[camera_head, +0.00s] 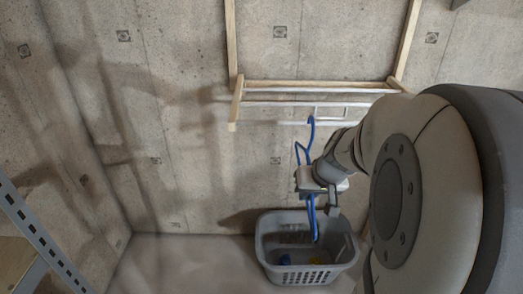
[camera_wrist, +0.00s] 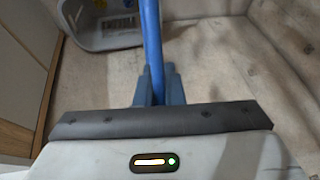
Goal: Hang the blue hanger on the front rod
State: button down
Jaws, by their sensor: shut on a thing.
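The blue hanger (camera_head: 298,152) is held in my gripper (camera_head: 310,190), and its hook rises to the front rod (camera_head: 290,122) of the wall rack. In the head view the hook top overlaps the rod near its right part; I cannot tell whether it touches or goes over it. The lower part of the hanger hangs below the gripper, in front of the basket. In the wrist view my gripper (camera_wrist: 158,88) is shut on a blue bar of the hanger (camera_wrist: 151,40).
A grey laundry basket (camera_head: 275,270) with yellow and blue things inside stands on the floor below; it also shows in the wrist view (camera_wrist: 92,38). The wooden rack frame (camera_head: 237,100) is against the concrete wall. A metal shelf (camera_head: 35,232) stands at the left.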

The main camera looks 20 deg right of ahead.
jog(key=shift+w+d+p, duration=0.3)
jog(key=shift+w, duration=0.8)
jog(key=shift+w+d+p, duration=0.35)
jog(key=shift+w, duration=0.7)
jog(key=shift+w+d+p, duration=0.3)
jog(key=shift+w, duration=0.8)
jog(key=shift+w+f+b, duration=0.15)
jog(key=shift+f+b, duration=0.2)
notch_tip(320, 180, down, 2)
jog(key=b, duration=0.3)
jog(key=shift+f, duration=0.25)
jog(key=c, duration=1.5)
grip_release()
jog(key=shift+o, duration=0.2)
